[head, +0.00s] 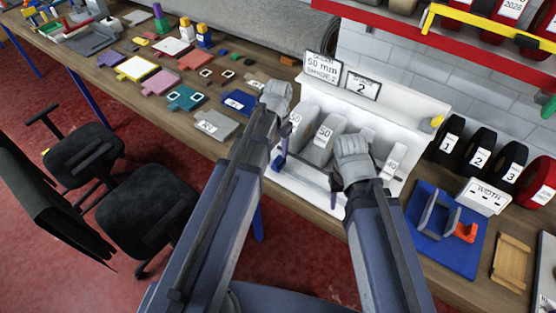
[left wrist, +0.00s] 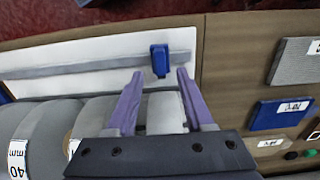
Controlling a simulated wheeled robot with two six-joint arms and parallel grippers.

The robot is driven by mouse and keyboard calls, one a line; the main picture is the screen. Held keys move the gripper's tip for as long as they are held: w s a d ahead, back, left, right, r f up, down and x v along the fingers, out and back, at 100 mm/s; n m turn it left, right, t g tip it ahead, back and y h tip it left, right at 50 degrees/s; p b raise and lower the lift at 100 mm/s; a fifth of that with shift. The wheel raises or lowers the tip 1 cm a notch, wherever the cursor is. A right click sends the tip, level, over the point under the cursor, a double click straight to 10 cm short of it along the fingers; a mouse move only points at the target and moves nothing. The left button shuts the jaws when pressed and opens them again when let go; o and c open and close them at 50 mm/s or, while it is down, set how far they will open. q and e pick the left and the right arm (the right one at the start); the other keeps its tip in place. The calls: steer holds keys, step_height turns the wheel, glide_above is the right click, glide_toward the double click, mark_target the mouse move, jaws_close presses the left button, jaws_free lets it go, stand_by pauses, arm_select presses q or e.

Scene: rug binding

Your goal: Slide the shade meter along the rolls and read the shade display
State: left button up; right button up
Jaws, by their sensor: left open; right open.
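A small blue block, seemingly the shade meter, sits on the grey rail along the white rack (head: 330,190). The block (left wrist: 159,60) shows in the left wrist view between the purple fingertips of my left gripper (left wrist: 160,76), with gaps on both sides. In the head view my left gripper (head: 284,148) is at the rack's left end, open. My right gripper (head: 334,192) is open over the rack's front, partly hidden by its arm. Grey rolls (head: 323,141) with white number labels stand in the rack. A small sign (head: 362,86) reads 2; its upper line is too small to read.
A sign (head: 322,67) reading 50 mm stands behind the rack. Black numbered rolls (head: 449,139) and a blue board (head: 440,243) are to the right. Swatches, including a blue one (head: 240,101), lie to the left. Chairs (head: 148,210) stand before the bench.

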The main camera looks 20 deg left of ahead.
mark_target(278, 159)
arm_select(q)
step_height(278, 159, down, 5)
steer(key=b, duration=0.4)
arm_select(e)
step_height(278, 159, down, 5)
steer(key=shift+r, duration=0.1)
arm_select(q)
steer(key=shift+r, duration=0.1)
jaws_close()
stand_by(0.8)
